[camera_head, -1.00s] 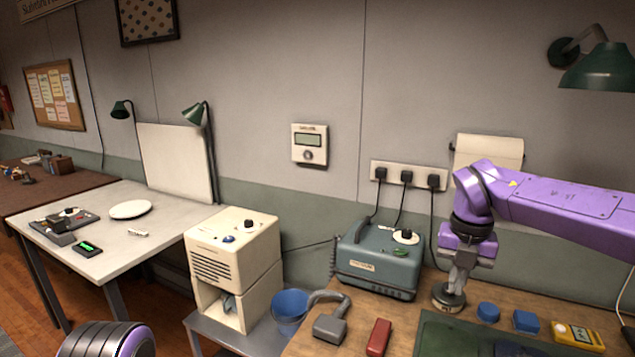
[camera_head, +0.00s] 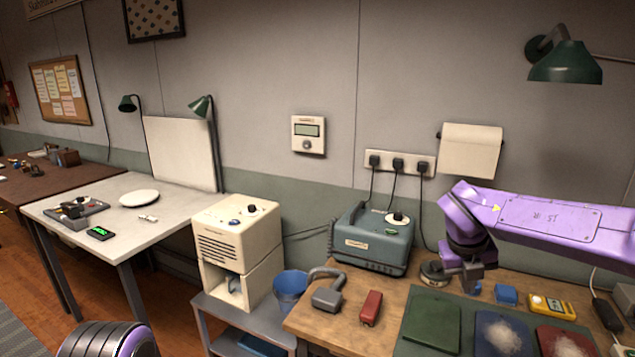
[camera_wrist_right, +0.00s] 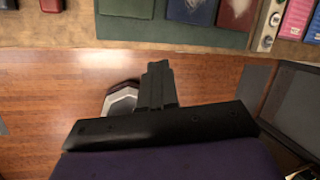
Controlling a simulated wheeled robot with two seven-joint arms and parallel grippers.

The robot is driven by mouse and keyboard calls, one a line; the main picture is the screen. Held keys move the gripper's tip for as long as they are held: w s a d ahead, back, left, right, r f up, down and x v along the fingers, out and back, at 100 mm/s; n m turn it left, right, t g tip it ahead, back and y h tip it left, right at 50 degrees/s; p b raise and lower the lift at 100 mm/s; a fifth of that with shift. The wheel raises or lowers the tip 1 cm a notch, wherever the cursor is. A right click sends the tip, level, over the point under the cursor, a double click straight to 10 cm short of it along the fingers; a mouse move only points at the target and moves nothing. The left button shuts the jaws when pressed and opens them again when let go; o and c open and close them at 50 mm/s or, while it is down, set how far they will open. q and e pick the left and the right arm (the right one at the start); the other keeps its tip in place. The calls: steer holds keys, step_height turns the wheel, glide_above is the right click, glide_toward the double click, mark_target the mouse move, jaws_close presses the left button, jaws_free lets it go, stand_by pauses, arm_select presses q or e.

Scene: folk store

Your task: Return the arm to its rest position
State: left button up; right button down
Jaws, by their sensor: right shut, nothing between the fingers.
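My right arm, purple with dark joints, comes in from the right in the head view. Its gripper (camera_head: 469,284) points down over the back of the wooden workbench (camera_head: 405,292), near a round metal disc (camera_head: 433,272) and a blue block (camera_head: 506,294). In the right wrist view the gripper's dark fingers (camera_wrist_right: 158,72) are together with nothing between them. They appear over the wooden floor (camera_wrist_right: 50,110), in front of the bench edge. My left gripper is out of view; only a purple and black part of mine shows at the bottom left of the head view.
A red block (camera_head: 371,307), a grey curved-handled tool (camera_head: 328,291), a green mat (camera_head: 408,342) and a yellow meter (camera_head: 552,306) lie on the bench. A blue bucket (camera_head: 291,288) stands left.

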steer(key=s+f+n+t+h+b, duration=0.1)
steer(key=s+f+n+t+h, duration=0.2)
steer(key=f+n, duration=0.85)
steer(key=s+f+n+t+b, duration=0.1)
steer(key=s+f+n+t, duration=0.3)
steer(key=f+n, duration=0.8)
steer(key=s+f+n+g+y, duration=0.1)
steer(key=s+f+n+g, duration=0.1)
steer(key=s+f, duration=0.4)
steer(key=s+f+n+g+y+b, duration=0.1)
steer(key=s+f+n, duration=0.2)
steer(key=s, duration=1)
steer(key=s+f+n+g+y+b, duration=0.1)
steer(key=s+f+n+g, duration=0.1)
steer(key=s+f, duration=0.7)
steer(key=shift+s+f+g, duration=0.3)
steer(key=shift+f, duration=0.25)
steer(key=shift+n, duration=0.25)
